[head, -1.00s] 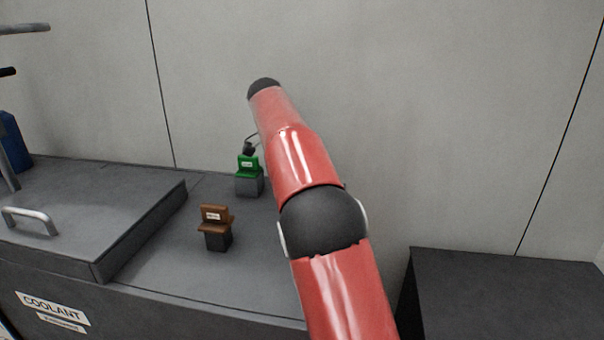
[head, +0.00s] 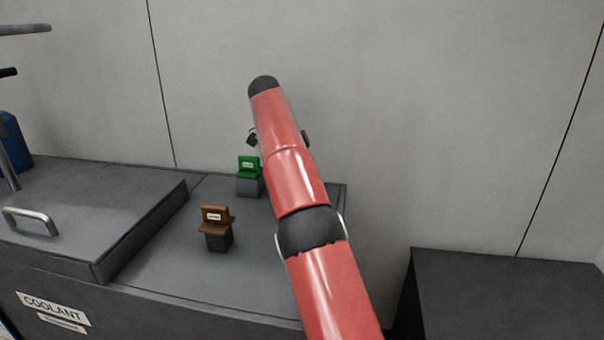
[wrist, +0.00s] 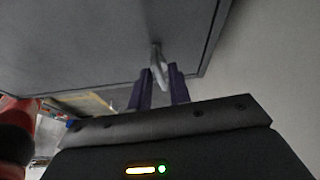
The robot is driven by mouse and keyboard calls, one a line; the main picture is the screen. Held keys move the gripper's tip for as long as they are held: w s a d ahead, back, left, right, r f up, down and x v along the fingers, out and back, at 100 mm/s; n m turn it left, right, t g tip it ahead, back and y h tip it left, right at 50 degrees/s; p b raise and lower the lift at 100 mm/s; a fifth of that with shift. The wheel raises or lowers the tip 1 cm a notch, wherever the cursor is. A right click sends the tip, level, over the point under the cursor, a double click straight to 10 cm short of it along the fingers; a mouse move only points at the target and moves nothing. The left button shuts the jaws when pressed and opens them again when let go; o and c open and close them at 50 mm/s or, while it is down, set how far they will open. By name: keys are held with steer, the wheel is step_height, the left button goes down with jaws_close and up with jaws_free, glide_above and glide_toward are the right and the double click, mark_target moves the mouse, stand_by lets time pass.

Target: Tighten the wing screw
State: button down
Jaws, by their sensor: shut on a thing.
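In the wrist view my gripper (wrist: 160,78) has two dark purple fingers closed about a small pale grey piece (wrist: 157,57). The piece stands out against a dark grey panel (wrist: 90,40). It looks like the wing screw, but its shape is blurred and partly hidden between the fingers. In the head view my red arm reaches up and away, and it hides my fingers and the piece they hold.
A brown block (head: 215,228) and a green block (head: 248,178), both labelled, stand on the grey bench top (head: 165,255) left of my arm. A raised lid with a handle (head: 30,221) lies further left. A dark box (head: 510,290) stands at the right. A wall rises behind.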

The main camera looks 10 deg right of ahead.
steer(key=shift+r, duration=0.2)
steer(key=c, duration=1.6)
jaws_free()
steer(key=shift+o, duration=0.2)
steer(key=shift+f, duration=0.1)
steer(key=shift+n, duration=0.3)
